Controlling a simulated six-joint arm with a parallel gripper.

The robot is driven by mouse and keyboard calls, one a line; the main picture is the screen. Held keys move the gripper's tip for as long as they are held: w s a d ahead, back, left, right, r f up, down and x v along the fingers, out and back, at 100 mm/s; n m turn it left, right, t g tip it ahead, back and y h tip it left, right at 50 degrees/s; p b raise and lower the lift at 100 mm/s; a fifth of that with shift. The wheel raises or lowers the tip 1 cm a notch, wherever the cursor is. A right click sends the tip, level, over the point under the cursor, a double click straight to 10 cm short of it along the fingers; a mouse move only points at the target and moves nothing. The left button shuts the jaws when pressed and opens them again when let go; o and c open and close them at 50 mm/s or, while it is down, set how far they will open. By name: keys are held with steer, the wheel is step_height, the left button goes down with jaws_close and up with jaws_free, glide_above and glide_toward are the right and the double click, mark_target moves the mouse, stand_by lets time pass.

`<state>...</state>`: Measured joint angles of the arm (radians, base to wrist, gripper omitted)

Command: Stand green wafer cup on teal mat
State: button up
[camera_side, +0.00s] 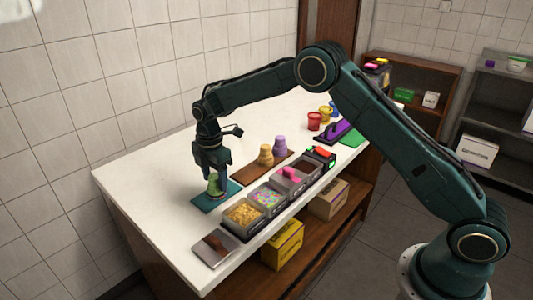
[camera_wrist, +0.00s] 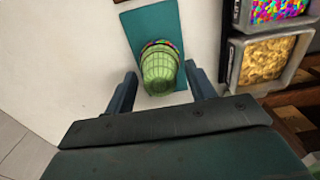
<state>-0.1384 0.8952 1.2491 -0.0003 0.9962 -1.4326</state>
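The green wafer cup (camera_wrist: 158,72) is on the teal mat (camera_wrist: 150,22), with multicoloured bits showing at its far rim in the wrist view. It also shows in the side view (camera_side: 214,186), below my gripper (camera_side: 212,180). In the wrist view the two fingers of my gripper (camera_wrist: 160,85) stand on either side of the cup. A gap shows near the left finger; on the right the finger is close to the cup, and I cannot tell if it touches. In the side view the mat (camera_side: 203,200) lies near the counter's left end, partly hidden by cup and gripper.
Containers of yellow crumbs (camera_side: 243,214) and coloured sprinkles (camera_side: 268,195) stand right of the mat. A brown board (camera_side: 245,172) carries a tan and a purple cup (camera_side: 280,145). A flat grey tray (camera_side: 215,248) lies near the front edge. The counter's left part (camera_side: 130,175) is clear.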

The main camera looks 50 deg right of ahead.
mark_target(216, 176)
steer(key=shift+r, duration=0.1)
step_height(216, 176, up, 12)
stand_by(0.8)
stand_by(0.5)
steer(key=s+d+r+m+t, duration=0.25)
steer(key=s+r+m, duration=0.35)
steer(key=s, duration=0.4)
steer(key=s+d+r+m+t, duration=0.1)
steer(key=s+d+r+m, duration=0.2)
steer(key=s+r, duration=0.65)
steer(key=s+d+f+m+t, duration=0.1)
steer(key=s+m, duration=0.3)
steer(key=s, duration=0.6)
steer(key=s+d+f+m+t, duration=0.1)
steer(key=s+f+m, duration=0.3)
steer(key=s, duration=0.6)
steer(key=shift+s+d+f+m, duration=0.2)
steer(key=shift+d+m, duration=0.1)
steer(key=shift+m, duration=0.2)
